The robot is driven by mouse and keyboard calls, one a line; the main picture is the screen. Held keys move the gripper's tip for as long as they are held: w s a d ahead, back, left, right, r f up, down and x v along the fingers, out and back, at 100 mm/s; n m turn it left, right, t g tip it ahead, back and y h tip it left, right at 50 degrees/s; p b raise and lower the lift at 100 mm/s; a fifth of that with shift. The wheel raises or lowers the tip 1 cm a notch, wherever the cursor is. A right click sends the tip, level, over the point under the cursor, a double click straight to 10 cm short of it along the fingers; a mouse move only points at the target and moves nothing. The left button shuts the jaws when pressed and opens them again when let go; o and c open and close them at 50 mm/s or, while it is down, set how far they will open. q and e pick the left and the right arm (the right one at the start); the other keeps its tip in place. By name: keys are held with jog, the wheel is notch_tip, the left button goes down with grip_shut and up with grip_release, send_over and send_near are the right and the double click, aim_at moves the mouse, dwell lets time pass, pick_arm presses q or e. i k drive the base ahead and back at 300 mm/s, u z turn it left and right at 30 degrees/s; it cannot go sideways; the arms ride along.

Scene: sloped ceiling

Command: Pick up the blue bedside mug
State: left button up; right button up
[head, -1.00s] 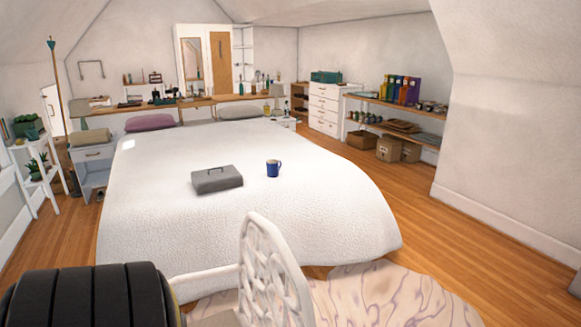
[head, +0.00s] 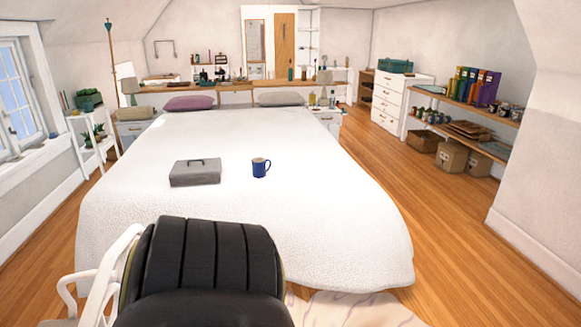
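The blue mug (head: 260,168) stands upright on the white bed (head: 330,230), around the middle of the bedspread. Its handle is on the right side. A grey box with a handle on top (head: 195,174) lies just left of the mug, with a gap between them. Neither of my grippers shows in the head view, so I cannot see whether they are open or shut.
A black ribbed padded seat (head: 205,260) with a white frame (head: 95,290) stands in the foreground, between me and the bed's near edge. A patterned rug (head: 355,310) lies beside it. Wooden floor (head: 450,250) is clear right of the bed, before the shelves (head: 470,125).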

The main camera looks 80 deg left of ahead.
aim_at(259, 169)
jog(key=i, duration=0.75)
jog(key=u, duration=3.1)
jog(key=i, duration=3.2)
jog(key=u, duration=0.25)
